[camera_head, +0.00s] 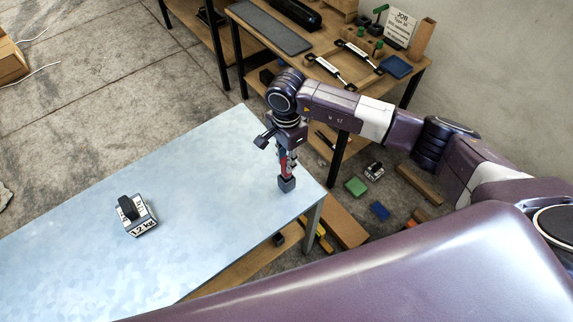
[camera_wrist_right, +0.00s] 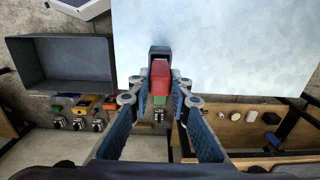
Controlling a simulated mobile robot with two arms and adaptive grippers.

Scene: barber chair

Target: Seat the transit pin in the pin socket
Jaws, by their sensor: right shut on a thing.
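My right gripper (camera_head: 286,160) points down over the right end of the pale blue table (camera_head: 215,180). It is shut on a red piece (camera_head: 284,164), apparently the transit pin, which also shows between the fingers in the right wrist view (camera_wrist_right: 160,78). A green part (camera_wrist_right: 160,101) shows at the near end of the red piece. A dark grey block (camera_head: 287,184), apparently the pin socket, is at the lower end of the red piece, near the table corner; it also shows in the wrist view (camera_wrist_right: 160,52). I cannot tell how deep the red piece is in it. My left gripper is not in view.
A block marked 1.2 kg (camera_head: 135,216) with a dark handle stands on the table at left. The table's middle is bare. A wooden bench (camera_head: 330,75) with tools stands behind. Several small items, including a green block (camera_head: 355,186), lie below the table's right edge.

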